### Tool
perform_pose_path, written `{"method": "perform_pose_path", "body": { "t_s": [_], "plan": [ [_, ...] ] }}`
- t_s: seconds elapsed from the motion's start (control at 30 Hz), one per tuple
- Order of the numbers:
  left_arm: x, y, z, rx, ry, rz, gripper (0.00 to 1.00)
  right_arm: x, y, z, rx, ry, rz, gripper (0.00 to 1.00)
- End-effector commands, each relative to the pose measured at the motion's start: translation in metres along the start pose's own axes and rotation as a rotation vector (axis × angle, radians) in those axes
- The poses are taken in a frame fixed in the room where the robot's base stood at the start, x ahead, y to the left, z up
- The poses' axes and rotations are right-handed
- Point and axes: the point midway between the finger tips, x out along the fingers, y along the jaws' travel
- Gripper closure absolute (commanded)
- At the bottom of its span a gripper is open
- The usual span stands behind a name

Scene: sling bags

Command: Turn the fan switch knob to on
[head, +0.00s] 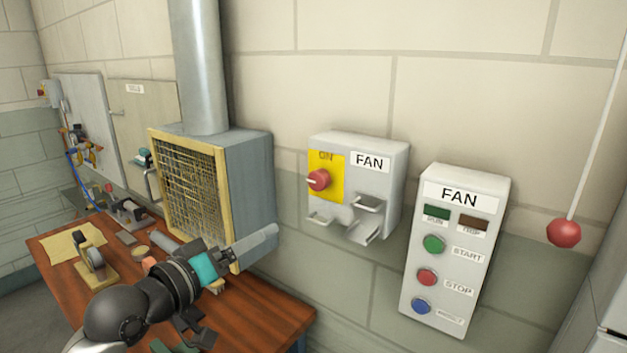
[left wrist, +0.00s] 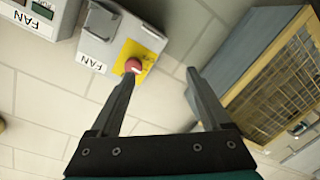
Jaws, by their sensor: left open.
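The fan switch box (head: 393,172) is a grey wall box with a FAN label. Its red knob (head: 318,180) sits on a yellow plate (head: 333,165) with ON printed at the top. A pale mark on the knob appears to face left, away from the ON label. My left gripper (head: 272,238) is open and empty, below and left of the box. In the left wrist view, the knob (left wrist: 133,66) appears just beyond the tip of the left-hand finger of my left gripper (left wrist: 160,76). I see no clear contact. My right gripper is out of view.
A second FAN box (head: 455,290) with several buttons is on the wall to the right. A caged grey heater-like unit (head: 250,180) stands left, behind my gripper. A wooden bench (head: 265,305) holds tools. A red ball (head: 564,233) hangs on a cord at right.

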Motion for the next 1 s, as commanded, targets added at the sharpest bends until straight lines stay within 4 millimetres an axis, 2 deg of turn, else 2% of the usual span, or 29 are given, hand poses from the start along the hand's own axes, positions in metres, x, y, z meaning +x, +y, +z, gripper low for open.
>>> {"method": "perform_pose_path", "body": {
  "t_s": [0.03, 0.1, 0.2, 0.37, 1.0],
  "plan": [
    [-0.004, 0.021, -0.017, 0.002, 0.014, 0.042, 0.19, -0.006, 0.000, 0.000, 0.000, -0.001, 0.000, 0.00],
    [-0.007, 0.039, -0.028, -0.005, 0.024, 0.083, 0.19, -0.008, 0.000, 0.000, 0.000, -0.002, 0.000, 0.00],
    [-0.007, 0.051, -0.035, -0.012, 0.030, 0.110, 0.19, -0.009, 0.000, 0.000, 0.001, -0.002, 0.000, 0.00],
    [0.010, 0.053, -0.036, -0.016, 0.031, 0.112, 0.19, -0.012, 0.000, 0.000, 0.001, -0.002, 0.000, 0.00],
    [0.109, 0.063, -0.038, -0.013, 0.030, 0.109, 0.19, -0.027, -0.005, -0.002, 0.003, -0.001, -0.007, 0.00]
  ]
}}
